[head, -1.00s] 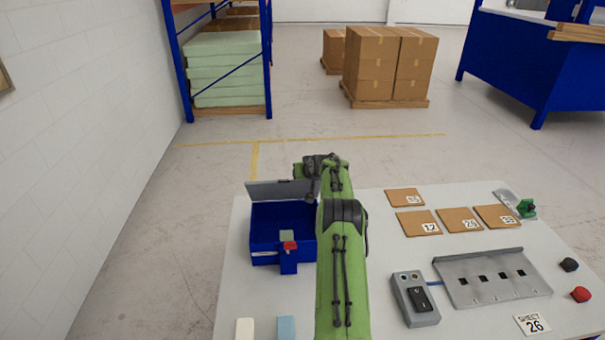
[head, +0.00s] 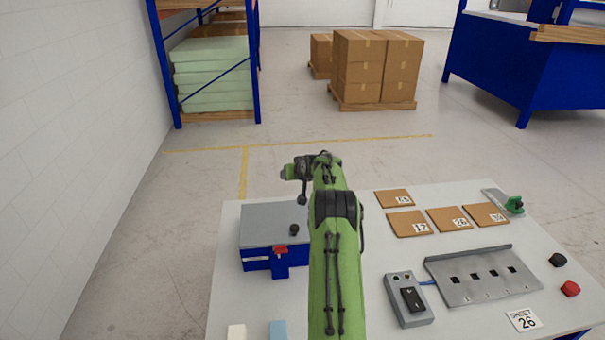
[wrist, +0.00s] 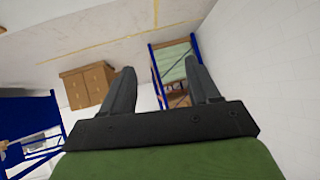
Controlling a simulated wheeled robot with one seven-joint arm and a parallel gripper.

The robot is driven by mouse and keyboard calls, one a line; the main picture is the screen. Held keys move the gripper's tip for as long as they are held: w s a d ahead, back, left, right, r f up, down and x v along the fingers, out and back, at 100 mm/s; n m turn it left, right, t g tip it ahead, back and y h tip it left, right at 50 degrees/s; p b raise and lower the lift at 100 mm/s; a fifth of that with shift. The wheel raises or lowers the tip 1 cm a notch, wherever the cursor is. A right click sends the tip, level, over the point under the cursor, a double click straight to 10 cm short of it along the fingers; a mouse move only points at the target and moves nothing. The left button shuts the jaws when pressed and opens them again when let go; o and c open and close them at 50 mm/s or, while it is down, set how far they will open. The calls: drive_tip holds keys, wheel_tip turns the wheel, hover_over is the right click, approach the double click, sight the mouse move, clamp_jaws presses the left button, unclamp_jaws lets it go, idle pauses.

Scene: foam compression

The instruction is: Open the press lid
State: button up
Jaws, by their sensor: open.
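The press is a blue box (head: 257,263) at the left of the table in the head view. Its grey lid (head: 265,222) lies down flat over the box, covering the inside. I cannot tell whether it is fully seated. A dark knob (head: 294,230) shows on the lid near its right side. A red latch piece (head: 280,249) is at the front of the box. My green arm hides part of the lid's right edge. My gripper (wrist: 160,66) is open and empty in the wrist view, apart from the press, facing the boxes and rack beyond the table.
A grey control box (head: 409,299) and a metal plate (head: 484,279) are right of my arm. Several brown numbered sheets (head: 409,224) lie behind them. White and light blue blocks (head: 277,330) are at the table's front left.

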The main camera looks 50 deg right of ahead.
drive_tip(key=b+v, duration=0.2)
drive_tip(key=v, duration=1.1)
drive_tip(key=shift+r+b, duration=0.2)
drive_tip(key=shift+b, duration=0.1)
drive_tip(key=shift+s, duration=0.15)
